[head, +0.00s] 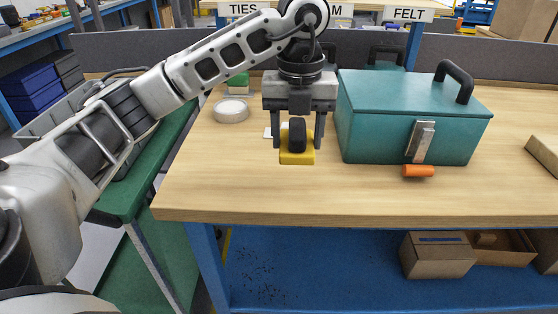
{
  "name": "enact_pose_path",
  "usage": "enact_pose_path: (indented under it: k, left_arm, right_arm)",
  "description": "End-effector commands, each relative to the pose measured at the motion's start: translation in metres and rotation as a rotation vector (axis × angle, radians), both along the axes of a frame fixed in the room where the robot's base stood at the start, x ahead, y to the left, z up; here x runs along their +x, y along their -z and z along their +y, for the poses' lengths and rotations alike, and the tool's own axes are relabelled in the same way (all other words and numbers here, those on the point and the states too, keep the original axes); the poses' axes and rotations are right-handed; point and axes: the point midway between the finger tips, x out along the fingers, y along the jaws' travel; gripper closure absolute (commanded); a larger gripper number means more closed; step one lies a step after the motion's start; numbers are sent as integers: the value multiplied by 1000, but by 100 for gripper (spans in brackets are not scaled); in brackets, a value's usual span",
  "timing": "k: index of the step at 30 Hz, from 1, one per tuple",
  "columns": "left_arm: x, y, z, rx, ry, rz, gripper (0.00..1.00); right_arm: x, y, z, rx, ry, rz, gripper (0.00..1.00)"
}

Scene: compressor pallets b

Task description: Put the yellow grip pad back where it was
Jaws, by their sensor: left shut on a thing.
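The yellow grip pad (297,157) has a dark rounded grip on top and is between the fingers of my left gripper (297,142). The gripper is shut on it and points down over the front left part of the wooden bench (240,187). I cannot tell whether the pad touches the bench top or hangs just above it. A small white patch (268,133) lies behind the pad, partly hidden by the gripper. My right gripper is not in view.
A teal toolbox (375,125) with a black handle stands close right of the gripper, with an orange cylinder (419,171) in front. A round pale dish (231,111) and a green-topped block (238,82) are behind left. The bench's front left is clear.

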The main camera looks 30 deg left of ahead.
Motion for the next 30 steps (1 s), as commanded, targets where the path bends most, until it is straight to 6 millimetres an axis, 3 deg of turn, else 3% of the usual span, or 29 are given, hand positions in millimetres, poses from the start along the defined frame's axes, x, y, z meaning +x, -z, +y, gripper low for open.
enact_pose_path:
  k: [3, 9, 17, 24, 30]
  left_arm:
    - [11, 21, 24, 1, -5, 6, 67]
    - [22, 49, 45, 1, -1, 1, 67]
    - [28, 63, 55, 0, 1, 0, 67]
    - [28, 95, 56, 1, 2, 1, 67]
    - [28, 95, 56, 0, 2, -2, 67]
  right_arm:
    - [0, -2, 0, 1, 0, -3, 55]
    - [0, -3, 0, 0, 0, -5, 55]
    - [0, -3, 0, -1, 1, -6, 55]
    - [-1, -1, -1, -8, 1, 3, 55]
    - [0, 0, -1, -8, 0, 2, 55]
